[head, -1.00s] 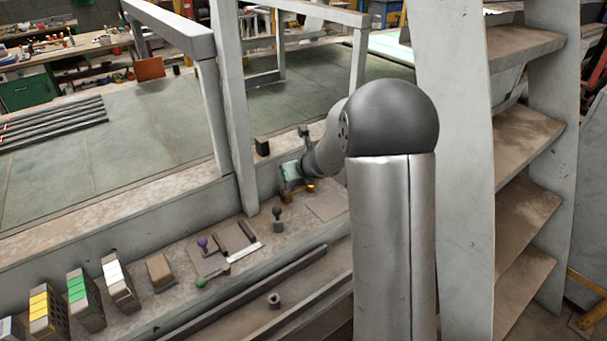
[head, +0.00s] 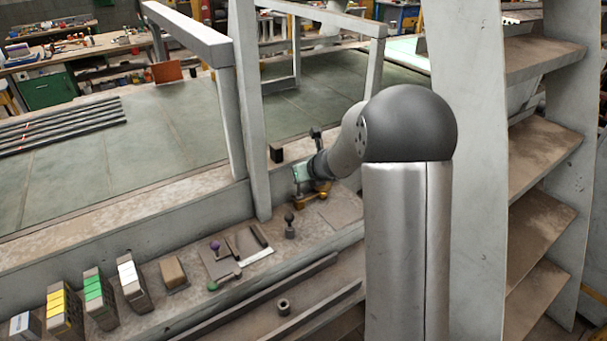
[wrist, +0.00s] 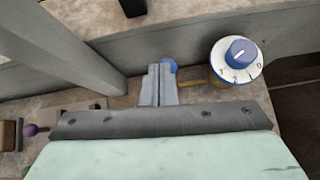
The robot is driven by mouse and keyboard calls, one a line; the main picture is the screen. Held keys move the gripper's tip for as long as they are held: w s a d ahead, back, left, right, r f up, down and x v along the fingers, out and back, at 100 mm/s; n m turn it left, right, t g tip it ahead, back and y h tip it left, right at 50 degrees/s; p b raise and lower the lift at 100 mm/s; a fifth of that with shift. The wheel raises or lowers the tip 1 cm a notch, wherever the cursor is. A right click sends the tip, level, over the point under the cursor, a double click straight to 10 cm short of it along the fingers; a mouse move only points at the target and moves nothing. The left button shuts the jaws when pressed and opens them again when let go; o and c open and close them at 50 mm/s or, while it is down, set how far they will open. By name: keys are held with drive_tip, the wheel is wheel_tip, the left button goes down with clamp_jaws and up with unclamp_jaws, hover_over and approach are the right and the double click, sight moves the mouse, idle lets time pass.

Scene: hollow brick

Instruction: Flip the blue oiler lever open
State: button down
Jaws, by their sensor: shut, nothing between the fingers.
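In the wrist view my gripper (wrist: 160,88) has its two grey fingers pressed together, with nothing between them. A round blue piece (wrist: 170,66), probably the end of the blue oiler lever, shows just behind the fingertips and is partly hidden by them. I cannot tell whether they touch. To its right is a white dial with a blue knob (wrist: 239,52) and numbers. A brass part (wrist: 192,84) shows between the fingers and the dial. In the head view my mint-green gripper body (head: 301,173) is beside the brass fitting (head: 320,193); the lever is not clear there.
A grey post (head: 248,110) rises left of my gripper. A stub with a dark ball knob (head: 290,222) stands in front. A plate with purple and green knobbed levers (head: 222,262) and several coloured blocks (head: 97,298) lie left along the ledge. A shelf rack (head: 535,150) stands right.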

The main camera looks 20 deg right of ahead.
wheel_tip(320, 180, up, 8)
drive_tip(key=s+d+p, duration=0.1)
drive_tip(key=s+p, duration=0.1)
drive_tip(key=shift+s+p, duration=0.25)
drive_tip(key=shift+p, duration=0.15)
drive_tip(key=shift+r, duration=0.1)
drive_tip(key=s+a+n+g+y+b, duration=0.15)
drive_tip(key=s+a+n, duration=0.25)
drive_tip(key=s+n, duration=0.4)
drive_tip(key=s+a+n+g+b, duration=0.1)
drive_tip(key=s+a+n+g, duration=0.1)
drive_tip(key=s+a+n, duration=0.45)
drive_tip(key=s+d+f+n+g+h+b, duration=0.1)
drive_tip(key=s+d+f+n+g+h, duration=0.1)
drive_tip(key=s+n, duration=0.7)
drive_tip(key=s+d+f+n+g+h+b, duration=0.1)
drive_tip(key=s+d+f+n+g+h, duration=0.1)
drive_tip(key=s+n, duration=0.8)
drive_tip(key=s+d+g, duration=0.1)
drive_tip(key=s, duration=0.3)
drive_tip(key=shift+s+f, duration=0.25)
drive_tip(key=shift+f, duration=0.1)
drive_tip(key=shift+d, duration=0.1)
